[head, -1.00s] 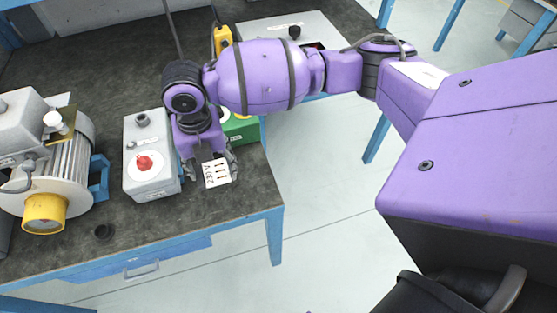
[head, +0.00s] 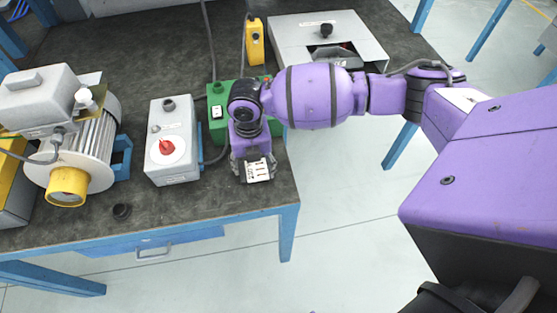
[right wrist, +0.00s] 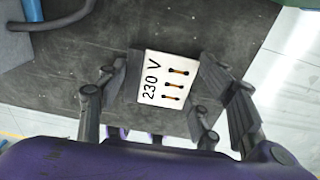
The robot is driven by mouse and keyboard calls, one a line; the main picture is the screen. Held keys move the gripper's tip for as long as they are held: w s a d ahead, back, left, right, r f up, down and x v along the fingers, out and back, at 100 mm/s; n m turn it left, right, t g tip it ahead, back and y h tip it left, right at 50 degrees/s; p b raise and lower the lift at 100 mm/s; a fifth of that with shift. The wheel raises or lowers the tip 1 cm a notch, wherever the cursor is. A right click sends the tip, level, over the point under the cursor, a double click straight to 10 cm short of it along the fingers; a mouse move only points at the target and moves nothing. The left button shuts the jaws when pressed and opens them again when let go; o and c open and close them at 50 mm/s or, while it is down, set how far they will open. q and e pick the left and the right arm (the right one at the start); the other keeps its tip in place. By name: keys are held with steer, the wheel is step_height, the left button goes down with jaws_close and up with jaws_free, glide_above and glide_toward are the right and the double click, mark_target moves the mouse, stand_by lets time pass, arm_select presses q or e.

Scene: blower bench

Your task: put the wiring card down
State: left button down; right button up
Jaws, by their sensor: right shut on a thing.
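The wiring card (head: 258,171) is a small white plate marked "230 V" with several short copper-coloured links. My right gripper (head: 254,170) is shut on it near the bench's front right corner. In the right wrist view the card (right wrist: 165,82) sits between the two fingers (right wrist: 172,88), its print facing the camera. The dark bench top (head: 220,195) lies beneath it; I cannot tell whether the card touches the surface. My left gripper is not in view.
A grey switch box (head: 171,150) with a red knob stands left of my right gripper. A green box (head: 217,113) is just behind it. The blower motor (head: 85,145) is at the left. Bare bench lies in front of the switch box.

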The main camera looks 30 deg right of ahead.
mark_target(254, 168)
steer(key=shift+w, duration=0.1)
steer(key=o, duration=0.5)
steer(key=shift+f, duration=0.1)
steer(key=o, duration=0.4)
steer(key=shift+o, duration=0.2)
step_height(254, 168, up, 12)
steer(key=shift+r+p, duration=0.25)
steer(key=shift+p, duration=0.1)
steer(key=shift+d, duration=0.1)
